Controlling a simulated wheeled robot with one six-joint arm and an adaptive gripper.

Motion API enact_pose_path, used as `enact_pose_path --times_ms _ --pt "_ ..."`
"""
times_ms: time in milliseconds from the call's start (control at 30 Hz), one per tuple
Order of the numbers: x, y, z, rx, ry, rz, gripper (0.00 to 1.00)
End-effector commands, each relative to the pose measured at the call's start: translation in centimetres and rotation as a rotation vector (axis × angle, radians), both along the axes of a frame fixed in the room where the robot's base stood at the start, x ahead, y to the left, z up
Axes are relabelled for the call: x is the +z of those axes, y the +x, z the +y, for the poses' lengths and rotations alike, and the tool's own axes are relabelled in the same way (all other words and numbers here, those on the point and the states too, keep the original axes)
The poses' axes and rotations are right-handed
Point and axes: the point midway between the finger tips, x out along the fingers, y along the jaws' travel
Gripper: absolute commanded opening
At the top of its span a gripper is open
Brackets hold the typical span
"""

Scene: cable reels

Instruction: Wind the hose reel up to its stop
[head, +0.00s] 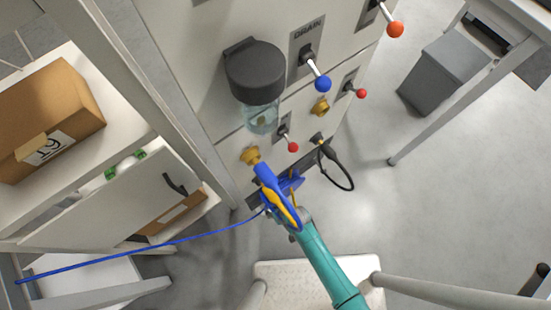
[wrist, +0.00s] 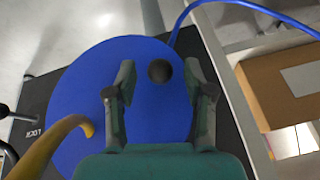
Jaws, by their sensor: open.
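The hose reel (wrist: 100,95) shows in the wrist view as a large blue disc on a dark plate. A dark round knob (wrist: 160,71) stands on its face. My gripper (wrist: 158,82) is open, with one finger on each side of the knob; I cannot tell whether either touches it. A blue hose (wrist: 250,8) runs off at the upper right. In the head view the hose (head: 150,247) runs from the reel area to the left edge.
A yellow curved piece (wrist: 55,145) crosses the wrist view's lower left. A white panel carries a blue-knobbed drain lever (head: 322,83), red-knobbed levers (head: 395,29) and a black cable loop (head: 338,170). A shelf with a cardboard box (head: 50,115) stands left.

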Motion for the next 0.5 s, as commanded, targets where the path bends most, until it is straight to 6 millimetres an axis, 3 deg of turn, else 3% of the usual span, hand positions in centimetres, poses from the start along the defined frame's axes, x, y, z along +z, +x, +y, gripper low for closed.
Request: enact_pose_path --times_ms 267,467,500 --pt "-0.05 0.04 0.04 0.000 0.000 0.000 0.50" --pt "-0.04 0.04 0.03 0.000 0.000 -0.001 0.00" --pt "-0.04 0.04 0.03 0.000 0.000 -0.001 0.00"
